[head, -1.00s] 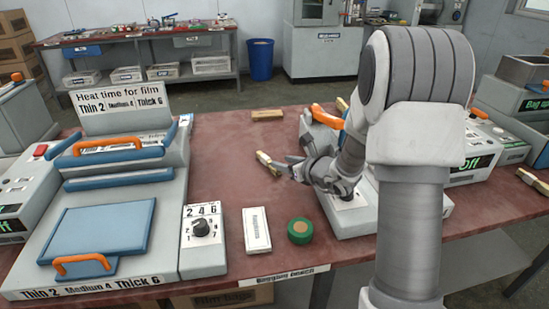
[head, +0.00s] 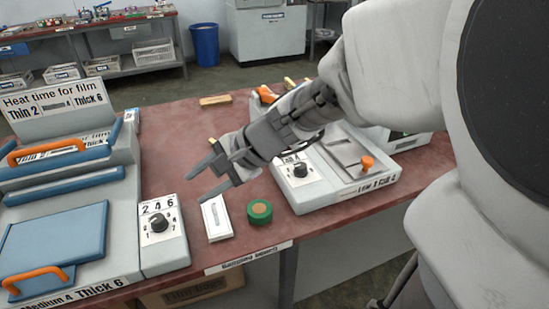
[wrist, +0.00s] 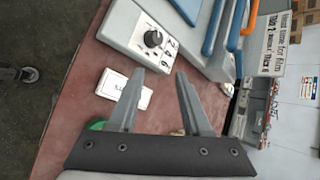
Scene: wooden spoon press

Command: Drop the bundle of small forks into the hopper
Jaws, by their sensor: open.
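My gripper (head: 196,190) is open and empty above the bench, its fingers pointing left toward the dial box. The wrist view shows the two fingers (wrist: 161,73) apart with nothing between their tips. I cannot clearly make out a bundle of small forks. A small tan bit (wrist: 178,132) shows just past the gripper's base in the wrist view, too little to identify. No hopper can be identified in these frames. My arm covers much of the right side of the head view.
A white box (head: 217,217) and a green tape roll (head: 260,211) lie below my gripper. The heat sealer with its dial box (head: 160,237) stands left. Another dialled machine (head: 345,160) stands right. A tan block (head: 215,100) lies at the back of the red bench (head: 165,125).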

